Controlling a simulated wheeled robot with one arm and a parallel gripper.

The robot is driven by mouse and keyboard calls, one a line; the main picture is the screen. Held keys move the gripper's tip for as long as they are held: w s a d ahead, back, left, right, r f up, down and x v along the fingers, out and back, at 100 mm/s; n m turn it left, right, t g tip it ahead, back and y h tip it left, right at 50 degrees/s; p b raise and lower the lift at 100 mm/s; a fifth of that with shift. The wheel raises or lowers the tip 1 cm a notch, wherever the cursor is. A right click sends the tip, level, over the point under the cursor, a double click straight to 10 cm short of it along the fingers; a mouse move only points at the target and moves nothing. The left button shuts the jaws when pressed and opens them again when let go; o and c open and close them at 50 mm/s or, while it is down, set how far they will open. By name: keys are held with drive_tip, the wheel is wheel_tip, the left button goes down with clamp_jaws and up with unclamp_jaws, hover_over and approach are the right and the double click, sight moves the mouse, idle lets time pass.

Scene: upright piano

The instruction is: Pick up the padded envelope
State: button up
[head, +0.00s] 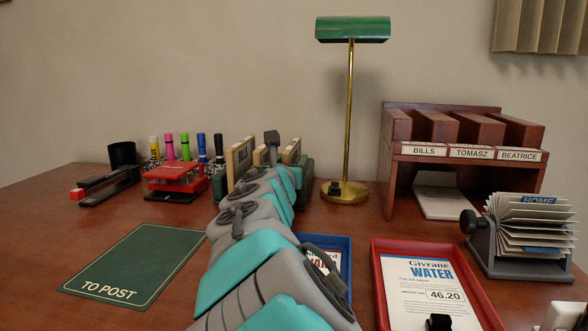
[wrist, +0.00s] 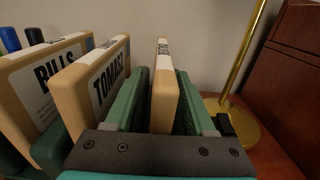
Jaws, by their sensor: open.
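Several thick tan slabs with white labels stand on edge in a dark green rack, and look like padded envelopes. In the wrist view one reads BILLS (wrist: 55,85) and one TOMASZ (wrist: 100,78). The third tan slab (wrist: 164,95) is seen nearly edge-on, its label unreadable; it also shows in the head view (head: 291,151). My gripper (wrist: 163,80) is open, with the third slab between its green fingers. Whether either finger touches it, I cannot tell. In the head view my arm hides part of the rack, and my gripper (head: 272,146) is at the slabs.
A brass lamp (head: 349,120) stands right of the rack. A wooden sorter (head: 389,185), card file (head: 520,235), red tray (head: 487,300) and blue tray (head: 346,270) fill the right. A red hole punch (head: 175,180) and stapler (head: 105,185) stand left. The TO POST mat (head: 140,262) is bare.

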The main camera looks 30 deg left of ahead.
clamp_jaws()
idle(0.4)
drive_tip(key=shift+r, duration=0.1)
